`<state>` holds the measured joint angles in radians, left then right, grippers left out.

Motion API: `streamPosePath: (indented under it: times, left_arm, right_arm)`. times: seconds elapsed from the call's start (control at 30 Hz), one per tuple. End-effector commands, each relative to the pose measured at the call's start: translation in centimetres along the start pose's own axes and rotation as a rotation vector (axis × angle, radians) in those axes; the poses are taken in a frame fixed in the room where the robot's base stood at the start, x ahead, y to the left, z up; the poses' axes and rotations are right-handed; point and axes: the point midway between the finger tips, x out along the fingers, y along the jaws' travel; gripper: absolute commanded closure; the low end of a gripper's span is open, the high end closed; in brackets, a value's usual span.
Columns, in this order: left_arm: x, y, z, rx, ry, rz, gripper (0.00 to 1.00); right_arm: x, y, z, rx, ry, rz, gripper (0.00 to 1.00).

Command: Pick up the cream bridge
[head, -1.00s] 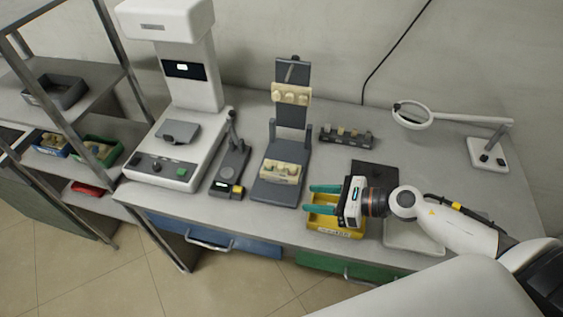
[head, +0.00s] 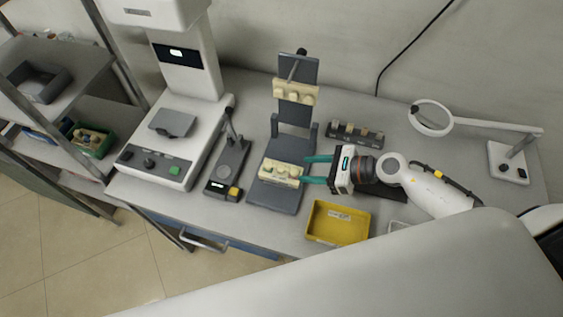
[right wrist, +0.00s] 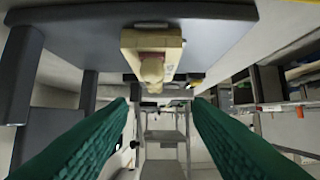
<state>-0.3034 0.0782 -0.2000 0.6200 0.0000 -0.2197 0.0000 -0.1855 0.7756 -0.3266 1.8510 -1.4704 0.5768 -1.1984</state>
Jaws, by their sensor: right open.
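Two cream toothed pieces are on the dark grey stand (head: 271,195). One cream piece (head: 297,92) is up on the stand's upright plate, and the other (head: 281,171) rests on its low base. I cannot tell which is the cream bridge by name. My right gripper (head: 306,169) is open, its teal fingers pointing left, with the tips just right of the lower piece. In the right wrist view a cream piece (right wrist: 152,50) is ahead of the open fingers, which show empty between them (right wrist: 160,105). My left gripper is not in view.
A small grey device (head: 229,170) and a white machine (head: 160,145) stand left. A magnifier lamp (head: 432,117) is at the right.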

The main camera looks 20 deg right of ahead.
Motion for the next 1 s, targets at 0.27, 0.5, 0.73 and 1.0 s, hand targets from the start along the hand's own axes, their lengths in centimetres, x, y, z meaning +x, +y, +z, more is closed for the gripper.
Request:
streamPosePath:
  times: [0.27,0.5,0.73,1.0]
  left_arm:
    - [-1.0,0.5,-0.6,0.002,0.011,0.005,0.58]
    - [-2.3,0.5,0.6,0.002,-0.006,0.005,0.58]
    - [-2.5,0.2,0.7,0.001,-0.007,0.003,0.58]
    - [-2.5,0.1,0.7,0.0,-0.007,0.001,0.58]
  right_arm:
    - [2.4,0.1,-0.1,0.001,0.001,0.002,0.54]
    - [5.5,0.6,0.2,0.002,0.002,0.001,0.54]
    - [7.3,0.6,0.4,0.0,0.0,0.001,0.54]
    - [7.2,0.6,0.5,-0.001,-0.001,0.001,0.69]
